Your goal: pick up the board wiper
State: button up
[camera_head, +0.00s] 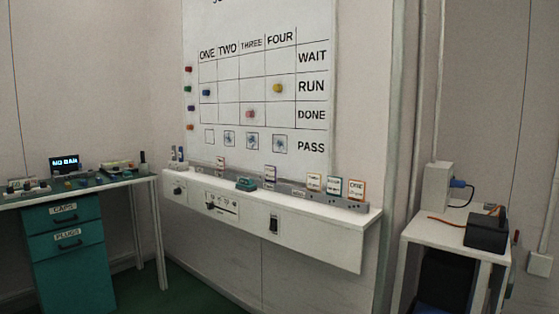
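A whiteboard (262,130) with a grid of words and coloured magnets hangs on the wall. On the white ledge (312,228) below it sits a small teal block with a darker top (246,184), left of the ledge's middle. It looks like the board wiper, but it is too small to be sure. It stands apart from the labelled cards nearby. My gripper is not in view.
Small cards (313,182) stand along the ledge's back. At left is a desk with teal drawers (67,240) and a small lit display (65,164). At right a white stand (440,226) holds a black box (486,232). Green floor shows between desk and ledge.

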aim_at(246, 184)
jog(key=u, duration=0.5)
jog(key=k, duration=1.2)
jog(key=u, duration=1.05)
jog(key=i, duration=2.75)
jog(key=z, duration=0.5)
jog(key=i, duration=1.25)
jog(key=z, duration=0.9)
